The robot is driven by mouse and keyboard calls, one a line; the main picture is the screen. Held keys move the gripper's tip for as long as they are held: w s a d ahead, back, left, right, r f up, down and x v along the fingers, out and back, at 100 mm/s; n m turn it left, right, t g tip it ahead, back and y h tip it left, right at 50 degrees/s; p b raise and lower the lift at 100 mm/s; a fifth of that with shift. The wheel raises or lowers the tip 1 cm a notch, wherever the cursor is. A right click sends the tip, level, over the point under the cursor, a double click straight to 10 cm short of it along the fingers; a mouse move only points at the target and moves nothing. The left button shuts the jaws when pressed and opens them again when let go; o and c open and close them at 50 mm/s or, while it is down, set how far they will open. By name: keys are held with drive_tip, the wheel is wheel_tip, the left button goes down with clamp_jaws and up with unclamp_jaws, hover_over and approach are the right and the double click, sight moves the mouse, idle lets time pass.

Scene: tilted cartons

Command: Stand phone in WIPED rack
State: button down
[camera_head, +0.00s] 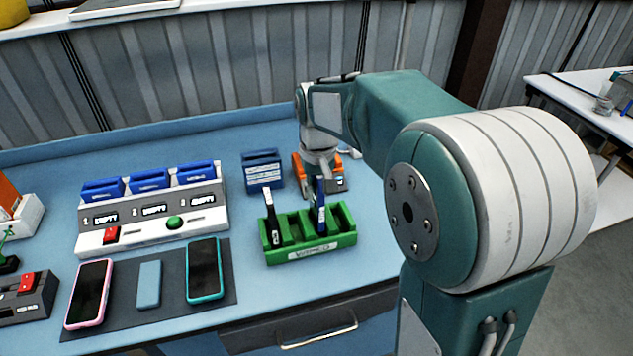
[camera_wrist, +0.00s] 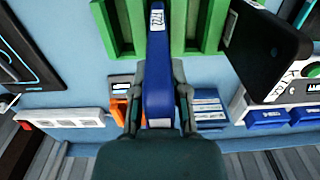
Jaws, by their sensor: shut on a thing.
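The green WIPED rack (camera_head: 310,250) stands on the blue bench with several slots. A blue phone (camera_head: 320,212) is upright at one of its right-hand slots; I cannot tell whether it rests on the slot floor. My gripper (camera_head: 320,182) is shut on this phone from behind. In the wrist view my gripper (camera_wrist: 159,95) holds the blue phone (camera_wrist: 158,70), which has a white label, between the green rack walls (camera_wrist: 198,30). A black phone (camera_head: 269,218) with a white edge stands in the leftmost slot; it also shows in the wrist view (camera_wrist: 265,52).
Left of the rack, a dark mat (camera_head: 120,325) holds a pink phone (camera_head: 89,292), a teal phone (camera_head: 204,270) and a blue-grey slab (camera_head: 149,284). Behind it is a white station (camera_head: 150,215) with blue holders. A blue box (camera_head: 262,172) stands behind the rack. Bench right of the rack is clear.

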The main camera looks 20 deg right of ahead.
drive_tip(key=shift+f, duration=1.6)
drive_tip(key=shift+f, duration=0.25)
drive_tip(key=c, duration=0.5)
unclamp_jaws()
drive_tip(key=shift+c, duration=0.2)
wheel_tip(320, 180, up, 12)
drive_tip(key=shift+f, duration=0.1)
wheel_tip(320, 180, up, 7)
idle(0.8)
